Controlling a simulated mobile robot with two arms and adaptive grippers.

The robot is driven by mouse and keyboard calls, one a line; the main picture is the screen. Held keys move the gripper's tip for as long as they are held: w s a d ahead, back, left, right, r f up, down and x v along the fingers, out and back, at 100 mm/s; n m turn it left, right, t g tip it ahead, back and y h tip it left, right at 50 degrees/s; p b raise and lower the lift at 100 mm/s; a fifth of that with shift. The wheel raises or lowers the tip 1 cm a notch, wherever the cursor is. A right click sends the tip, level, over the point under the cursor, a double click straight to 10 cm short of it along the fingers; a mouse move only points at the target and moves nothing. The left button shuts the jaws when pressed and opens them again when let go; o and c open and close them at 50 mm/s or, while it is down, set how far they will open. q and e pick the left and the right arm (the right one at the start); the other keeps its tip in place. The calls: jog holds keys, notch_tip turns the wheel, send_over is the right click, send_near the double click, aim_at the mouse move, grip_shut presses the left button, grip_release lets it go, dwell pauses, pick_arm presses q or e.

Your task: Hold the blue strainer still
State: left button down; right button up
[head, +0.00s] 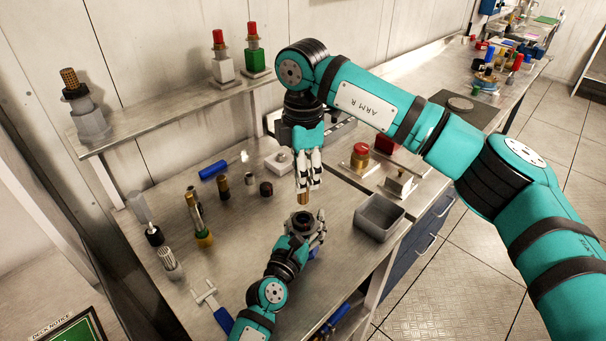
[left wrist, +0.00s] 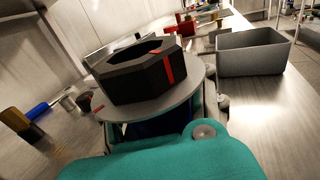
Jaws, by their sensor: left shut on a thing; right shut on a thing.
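The strainer (left wrist: 140,82) shows in the left wrist view as a black many-sided collar with a dark round opening and a red stripe, on a grey disc with a dark blue body partly visible below. In the head view its black top (head: 303,220) faces up between the fingers of my left gripper (head: 312,238), which is shut on it. My right gripper (head: 308,178) points down from above, shut on a small brass-coloured cylindrical piece (head: 303,198). That piece is just above the strainer's opening in the head view; whether they touch I cannot tell. The strainer's lower body is mostly hidden.
An open grey bin (head: 379,217) stands right of the strainer near the bench edge. A red-knobbed device (head: 360,154) is beyond the bin.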

pick_arm(q)
jog(key=shift+c, duration=1.6)
grip_release()
